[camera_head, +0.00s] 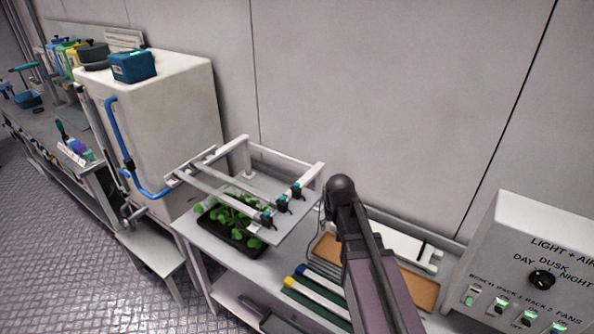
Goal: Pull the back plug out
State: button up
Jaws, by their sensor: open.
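A white rack frame (316,171) stands on the bench and holds several pale bars over a dark tray of green seedlings (235,222). Three plugs, teal and black, sit at the right ends of the bars. The back plug (298,191) is the one closest to the wall. The middle plug (284,205) and the front plug (267,219) are nearer to me. All three look seated in the bar ends. My arm rises from the bottom, right of the plugs, and ends in a dark rounded joint. I cannot make out my gripper's fingers.
A white cabinet (160,110) with a blue hose (123,150) stands left of the rack. A control box (535,262) with a knob and switches is at the right. A brown board (414,287) and coloured tubes (303,299) lie near my arm.

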jog(key=n+t+p, duration=0.1)
jog(key=t+p, duration=0.1)
jog(key=p, duration=1.1)
send_near(297, 184)
notch_tip(297, 184, up, 4)
jog(key=s+d, duration=0.2)
jog(key=s, duration=0.1)
jog(key=shift+w+a+r+y, duration=0.3)
jog(key=shift+w+a, duration=0.15)
jog(key=shift+a, duration=0.1)
jog(key=shift+f, duration=0.2)
jog(key=b+x, duration=1.2)
jog(key=x, duration=0.1)
jog(key=shift+w+f+b, duration=0.15)
jog(key=shift+w+b, duration=0.05)
jog(key=shift+b, duration=0.15)
grip_shut()
